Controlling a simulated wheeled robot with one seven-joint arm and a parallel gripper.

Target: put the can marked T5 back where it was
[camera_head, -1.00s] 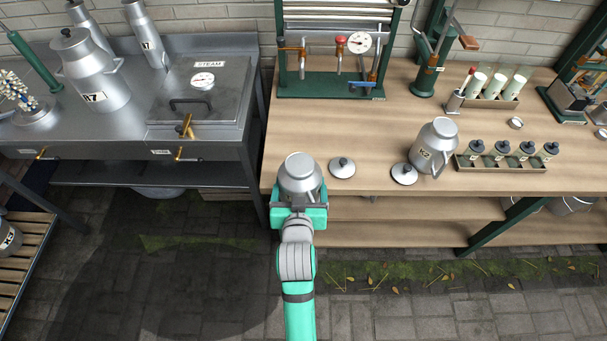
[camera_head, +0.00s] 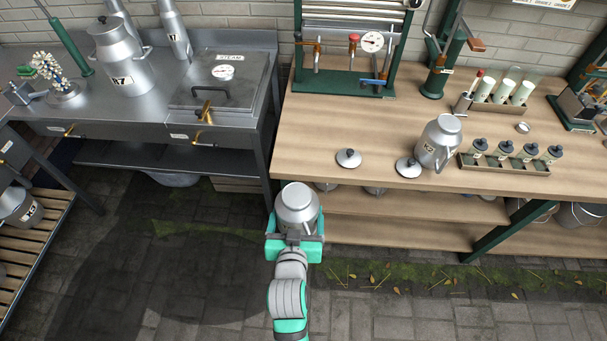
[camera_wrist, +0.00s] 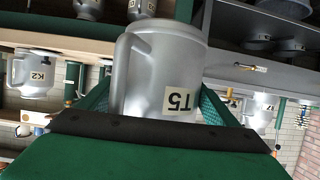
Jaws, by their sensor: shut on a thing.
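The metal can marked T5 (camera_head: 297,206) is held in my gripper (camera_head: 295,240), in front of the wooden bench's left front corner and off the bench top. In the wrist view the T5 can (camera_wrist: 150,75) fills the middle, with its T5 label and side handle showing; that picture appears upside down. My gripper (camera_wrist: 160,115) is shut around the can's body, a finger on each side. In the head view the T5 label is hidden.
The wooden bench (camera_head: 330,130) bears the K2 can (camera_head: 438,142), two loose lids (camera_head: 348,158) and a rack of small bottles (camera_head: 510,160). Its lower shelf (camera_head: 400,205) holds some items. A steel counter (camera_head: 150,110) with several cans stands left. A slatted rack (camera_head: 35,235) holds another can at far left.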

